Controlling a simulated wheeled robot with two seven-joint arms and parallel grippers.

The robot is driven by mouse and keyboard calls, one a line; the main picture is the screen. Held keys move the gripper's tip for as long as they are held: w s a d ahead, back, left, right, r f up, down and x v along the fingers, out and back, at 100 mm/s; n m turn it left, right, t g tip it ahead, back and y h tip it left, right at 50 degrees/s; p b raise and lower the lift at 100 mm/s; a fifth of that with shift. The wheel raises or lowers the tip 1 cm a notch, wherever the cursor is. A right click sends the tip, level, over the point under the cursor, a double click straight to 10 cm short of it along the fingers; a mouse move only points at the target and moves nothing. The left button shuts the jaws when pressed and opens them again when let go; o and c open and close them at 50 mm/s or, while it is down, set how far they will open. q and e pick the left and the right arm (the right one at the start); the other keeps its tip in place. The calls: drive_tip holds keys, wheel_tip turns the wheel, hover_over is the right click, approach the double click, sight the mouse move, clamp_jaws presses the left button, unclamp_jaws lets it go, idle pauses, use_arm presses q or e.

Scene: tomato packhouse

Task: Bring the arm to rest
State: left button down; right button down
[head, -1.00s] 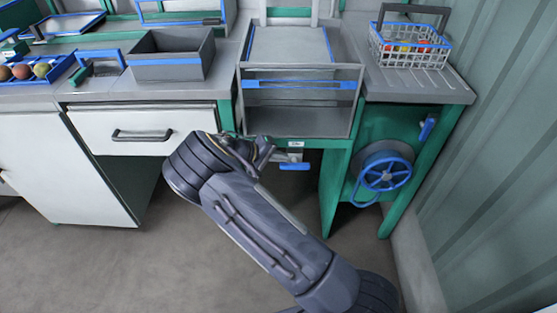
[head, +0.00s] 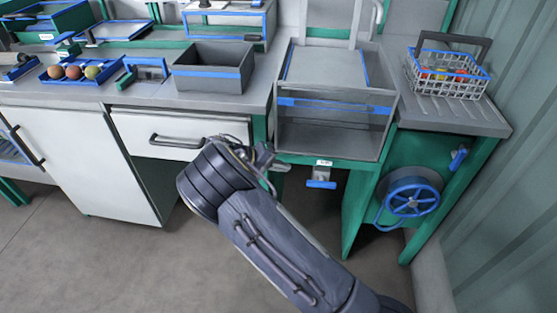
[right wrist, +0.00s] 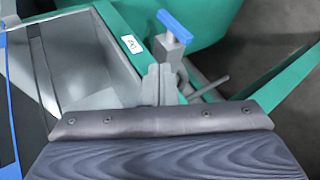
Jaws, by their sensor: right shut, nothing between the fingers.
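My right arm reaches up from the lower right in the head view. Its right gripper (head: 264,158) is shut and empty, in front of the counter's edge, between the white drawer (head: 180,136) and the blue-handled clamp (head: 321,178). In the right wrist view, the shut fingers (right wrist: 160,84) show beyond the dark wrist, with the blue handle (right wrist: 175,26) just past them and the clear-fronted box (right wrist: 80,65) to the left. I cannot tell whether the fingers touch anything. My left gripper is in neither view.
A grey bin (head: 212,82) and a wire basket (head: 446,84) of small produce stand on the counter. A tray (head: 72,84) holds several tomatoes. A blue handwheel (head: 414,201) sits low at the right, near the corrugated wall (head: 510,190). The floor at lower left is clear.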

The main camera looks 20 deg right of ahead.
drive_tip(key=s+d+r+m+g+y, duration=0.1)
drive_tip(key=s+d+r+m+y, duration=0.15)
drive_tip(key=s+y, duration=0.75)
drive_tip(key=s+a+r+n+t+y, duration=0.1)
drive_tip(key=s+a+r+t+y, duration=0.3)
drive_tip(key=s, duration=0.7)
drive_tip(key=s+a+r+n+t+y, duration=0.15)
drive_tip(key=s+a+r+t, duration=0.35)
drive_tip(key=s, duration=0.6)
wheel_tip(320, 180, up, 19)
drive_tip(key=g+p, duration=0.1)
drive_tip(key=p, duration=1.6)
drive_tip(key=shift+s+d+f, duration=0.15)
drive_tip(key=shift+d, duration=0.2)
